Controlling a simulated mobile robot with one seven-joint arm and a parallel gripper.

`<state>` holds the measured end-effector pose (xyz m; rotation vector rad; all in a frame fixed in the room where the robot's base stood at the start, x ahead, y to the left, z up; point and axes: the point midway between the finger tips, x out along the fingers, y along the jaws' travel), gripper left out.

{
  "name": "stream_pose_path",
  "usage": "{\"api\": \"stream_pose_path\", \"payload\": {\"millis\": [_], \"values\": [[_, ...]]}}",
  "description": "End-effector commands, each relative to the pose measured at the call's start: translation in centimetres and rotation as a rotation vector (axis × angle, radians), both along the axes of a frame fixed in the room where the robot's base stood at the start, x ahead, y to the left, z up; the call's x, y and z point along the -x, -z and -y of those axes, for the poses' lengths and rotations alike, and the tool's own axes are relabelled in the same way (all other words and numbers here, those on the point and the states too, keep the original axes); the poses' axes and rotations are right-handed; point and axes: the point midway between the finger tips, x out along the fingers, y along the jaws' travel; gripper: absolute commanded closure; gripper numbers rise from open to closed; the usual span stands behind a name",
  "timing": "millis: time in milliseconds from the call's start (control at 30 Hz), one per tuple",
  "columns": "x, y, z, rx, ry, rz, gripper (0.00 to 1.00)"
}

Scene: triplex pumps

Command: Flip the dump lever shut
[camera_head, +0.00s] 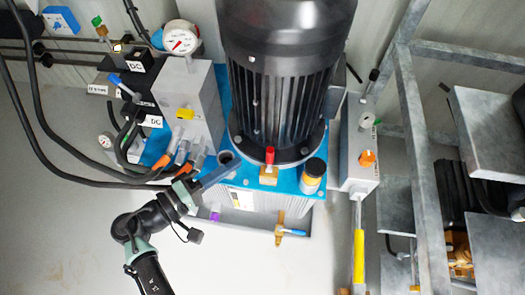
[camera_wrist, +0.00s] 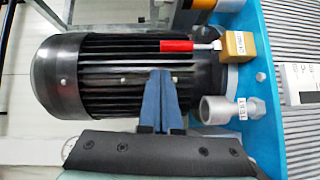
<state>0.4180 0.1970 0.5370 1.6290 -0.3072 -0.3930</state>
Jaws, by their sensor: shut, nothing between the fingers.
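A red-handled lever (camera_head: 269,155) stands up from a brass valve block (camera_head: 268,174) at the front foot of the black motor. In the wrist view the red handle (camera_wrist: 176,45) points left across the motor's fins, and the brass block (camera_wrist: 236,45) carries a small label that is hard to read. My gripper (camera_head: 234,163) is left of the lever, over the blue plate. In the wrist view its blue fingers (camera_wrist: 160,73) are together with nothing between them. Their tips lie just below the red handle in that picture, apparently apart from it.
The black motor (camera_head: 285,85) stands behind the lever. A grey fitting (camera_wrist: 215,110) sits near my fingers. Hoses and a grey valve manifold (camera_head: 200,100) crowd the left; a blue-handled valve (camera_head: 292,232) is below.

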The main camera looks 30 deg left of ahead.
Motion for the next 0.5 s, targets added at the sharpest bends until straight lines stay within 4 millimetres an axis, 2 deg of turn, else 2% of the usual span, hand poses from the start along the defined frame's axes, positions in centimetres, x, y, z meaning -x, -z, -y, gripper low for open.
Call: {"api": "stream_pose_path", "payload": {"millis": [33,133,500], "values": [[0.8,1.7,-0.2,0.033,-0.01,0.008,1.0],[1.7,2.6,-0.2,0.074,-0.017,0.023,1.0],[2.3,2.8,-0.3,0.097,-0.022,0.034,1.0]]}}
